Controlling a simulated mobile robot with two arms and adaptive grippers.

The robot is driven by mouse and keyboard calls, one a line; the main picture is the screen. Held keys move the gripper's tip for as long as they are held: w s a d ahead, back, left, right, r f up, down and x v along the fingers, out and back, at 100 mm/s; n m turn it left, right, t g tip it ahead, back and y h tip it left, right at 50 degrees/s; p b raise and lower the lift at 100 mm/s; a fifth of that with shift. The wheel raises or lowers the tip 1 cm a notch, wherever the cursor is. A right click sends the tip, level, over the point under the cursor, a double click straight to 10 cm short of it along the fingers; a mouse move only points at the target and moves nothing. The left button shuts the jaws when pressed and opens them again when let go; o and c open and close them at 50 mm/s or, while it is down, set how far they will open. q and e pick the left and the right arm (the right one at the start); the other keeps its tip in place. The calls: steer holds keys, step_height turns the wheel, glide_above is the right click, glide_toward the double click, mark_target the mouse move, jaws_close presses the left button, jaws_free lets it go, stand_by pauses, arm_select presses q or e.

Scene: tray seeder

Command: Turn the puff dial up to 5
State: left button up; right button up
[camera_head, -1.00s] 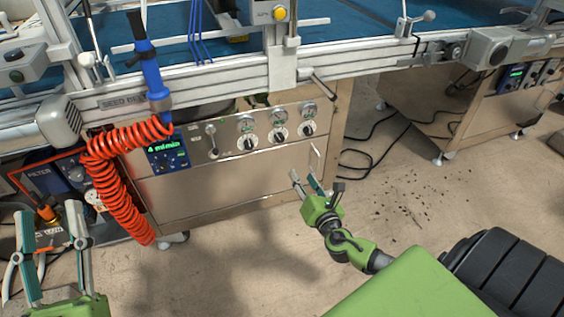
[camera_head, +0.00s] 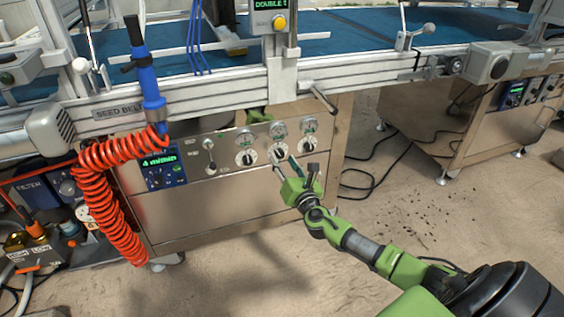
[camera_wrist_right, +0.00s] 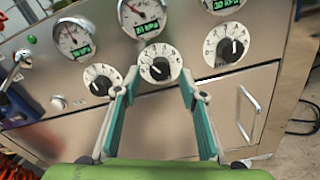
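Three white dials with black knobs sit in a row under round gauges on the metal panel: left (camera_wrist_right: 102,79), middle (camera_wrist_right: 160,63) and right (camera_wrist_right: 231,46). In the head view they are the left (camera_head: 246,158), middle (camera_head: 277,153) and right dial (camera_head: 309,144). Their names are not readable, so I cannot tell which is the puff dial. My right gripper (camera_head: 284,165) is open and empty. In the right wrist view its fingers (camera_wrist_right: 160,84) frame the middle dial from below; contact is not visible. My left gripper is out of view.
A lever (camera_head: 209,155) and a blue display (camera_head: 163,167) are left of the dials. A coiled red hose (camera_head: 97,195) hangs further left. A metal handle (camera_wrist_right: 247,112) is on the panel's lower right. The aluminium rail (camera_head: 220,103) overhangs the panel.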

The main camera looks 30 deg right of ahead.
steer(key=shift+x, duration=0.95)
jaws_close()
